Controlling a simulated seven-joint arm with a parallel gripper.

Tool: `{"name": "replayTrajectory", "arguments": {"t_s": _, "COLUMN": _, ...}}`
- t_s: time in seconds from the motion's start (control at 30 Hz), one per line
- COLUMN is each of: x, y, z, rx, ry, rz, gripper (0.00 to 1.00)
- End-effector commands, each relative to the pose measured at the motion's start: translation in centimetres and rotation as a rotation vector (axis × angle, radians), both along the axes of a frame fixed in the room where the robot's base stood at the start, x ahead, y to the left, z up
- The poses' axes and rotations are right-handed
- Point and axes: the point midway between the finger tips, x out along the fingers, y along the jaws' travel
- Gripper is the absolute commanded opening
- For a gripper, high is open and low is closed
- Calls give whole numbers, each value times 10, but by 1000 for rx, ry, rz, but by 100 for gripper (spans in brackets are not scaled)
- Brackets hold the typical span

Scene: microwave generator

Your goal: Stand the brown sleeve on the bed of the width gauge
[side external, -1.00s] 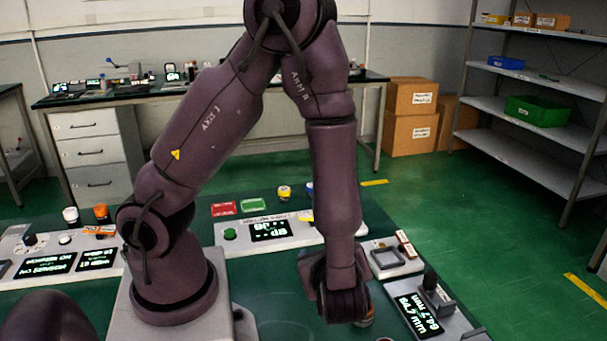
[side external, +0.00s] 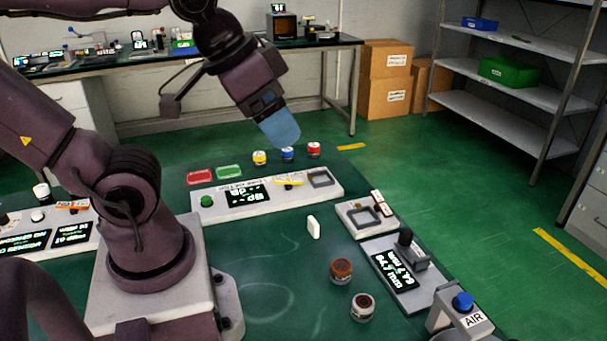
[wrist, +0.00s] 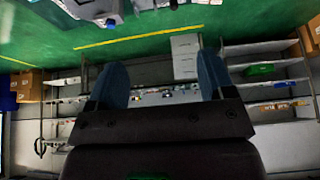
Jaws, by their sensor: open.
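The brown sleeve (side external: 341,272) stands upright on the green bench in the side view, with a dark opening on top. The width gauge (side external: 385,285) is a pale block to its right, with a lit display and a dark upright part (side external: 405,241) at its far end. Its bed is partly hard to make out. My gripper (side external: 281,132) is raised above the back of the bench, well away from the sleeve and the gauge. In the wrist view its blue fingers (wrist: 160,80) are apart with nothing between them. Neither sleeve nor gauge is clear in that view.
A white jar with a dark red top (side external: 362,308) stands just in front of the sleeve. Three small jars stand below my gripper.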

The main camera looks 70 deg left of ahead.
Motion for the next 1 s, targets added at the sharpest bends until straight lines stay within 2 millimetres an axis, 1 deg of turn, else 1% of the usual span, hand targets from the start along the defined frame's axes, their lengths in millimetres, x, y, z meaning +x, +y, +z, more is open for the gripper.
{"name": "replayTrajectory", "arguments": {"t_s": 0.33, "x": 0, "y": 1, "z": -1, "rx": 3, "ry": 4, "rz": 4, "gripper": 76}}
{"name": "replayTrajectory", "arguments": {"t_s": 0.47, "x": 4, "y": 5, "z": -14, "rx": 6, "ry": 72, "rz": 24, "gripper": 76}}
{"name": "replayTrajectory", "arguments": {"t_s": 0.57, "x": 13, "y": 8, "z": -33, "rx": 22, "ry": 178, "rz": 36, "gripper": 76}}
{"name": "replayTrajectory", "arguments": {"t_s": 0.6, "x": 18, "y": 10, "z": -42, "rx": 32, "ry": 225, "rz": 36, "gripper": 76}}
{"name": "replayTrajectory", "arguments": {"t_s": 0.67, "x": 27, "y": 13, "z": -57, "rx": 61, "ry": 292, "rz": -1, "gripper": 76}}
{"name": "replayTrajectory", "arguments": {"t_s": 0.73, "x": 38, "y": 16, "z": -75, "rx": 99, "ry": 363, "rz": -85, "gripper": 76}}
{"name": "replayTrajectory", "arguments": {"t_s": 0.87, "x": 58, "y": 21, "z": -113, "rx": 161, "ry": 473, "rz": -320, "gripper": 76}}
{"name": "replayTrajectory", "arguments": {"t_s": 0.97, "x": 72, "y": 22, "z": -145, "rx": 194, "ry": 535, "rz": -563, "gripper": 76}}
{"name": "replayTrajectory", "arguments": {"t_s": 1.0, "x": 78, "y": 21, "z": -160, "rx": 203, "ry": 550, "rz": -675, "gripper": 76}}
